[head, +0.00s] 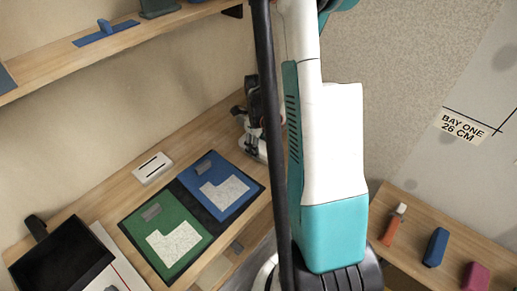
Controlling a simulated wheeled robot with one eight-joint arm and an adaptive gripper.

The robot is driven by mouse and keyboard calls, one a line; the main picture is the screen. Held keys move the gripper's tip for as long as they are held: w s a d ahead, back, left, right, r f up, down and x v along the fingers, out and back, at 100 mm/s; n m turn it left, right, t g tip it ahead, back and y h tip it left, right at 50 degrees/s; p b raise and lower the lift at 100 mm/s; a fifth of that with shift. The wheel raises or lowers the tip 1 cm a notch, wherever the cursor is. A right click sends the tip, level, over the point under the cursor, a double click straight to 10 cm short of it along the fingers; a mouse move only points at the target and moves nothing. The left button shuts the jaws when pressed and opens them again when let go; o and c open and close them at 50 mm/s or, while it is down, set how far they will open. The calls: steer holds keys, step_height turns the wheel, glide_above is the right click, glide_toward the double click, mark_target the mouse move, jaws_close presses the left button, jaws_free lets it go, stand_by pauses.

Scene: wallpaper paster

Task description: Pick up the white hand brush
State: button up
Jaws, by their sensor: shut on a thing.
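My gripper (248,124) shows only in part behind my large white and teal arm link, above the back right of the wooden bench. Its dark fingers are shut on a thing. A small pale piece (250,148) shows just below them and looks like part of the white hand brush. Most of it is hidden, so its bristles and tilt cannot be made out. I cannot tell whether it touches the bench.
The bench (198,137) holds a white slotted box (153,168), a green panel (164,227), a blue panel (222,184) and a black screen (62,262). A shelf (150,32) overhangs it. Orange, blue and pink items stand on a right-hand ledge (420,212).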

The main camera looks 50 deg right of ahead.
step_height(320, 180, up, 18)
steer(key=p, duration=0.5)
steer(key=shift+f+p, duration=0.15)
steer(key=shift+p, duration=0.25)
